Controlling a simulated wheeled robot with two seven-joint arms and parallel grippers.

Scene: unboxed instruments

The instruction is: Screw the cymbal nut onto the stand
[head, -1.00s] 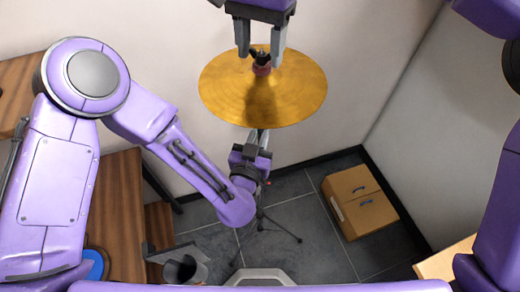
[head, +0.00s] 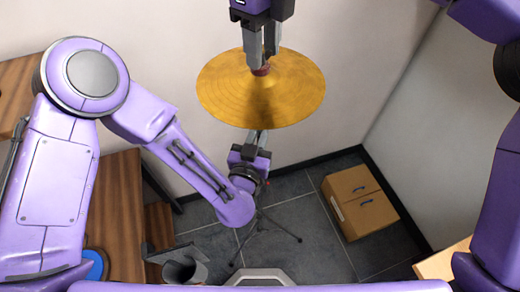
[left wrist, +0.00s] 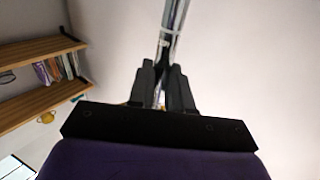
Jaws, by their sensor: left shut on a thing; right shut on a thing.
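The gold cymbal (head: 225,92) sits on top of the stand (head: 282,228), roughly level, with a red washer or felt (head: 261,71) at its centre. My right gripper (head: 263,60) comes down from above the cymbal's centre. It is shut on the cymbal nut, which its fingers hide, just above the red piece. I cannot tell how far the nut is on the thread. My left gripper (head: 252,150) is below the cymbal, shut on the stand's pole. In the left wrist view its fingers (left wrist: 163,80) close around the chrome pole (left wrist: 173,25).
A cardboard box (head: 362,203) stands on the floor to the right of the stand. Wooden furniture (head: 118,205) and a dark bin (head: 184,271) are on the left. The left wrist view shows wall shelves (left wrist: 38,52) with books. Walls close in behind and right.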

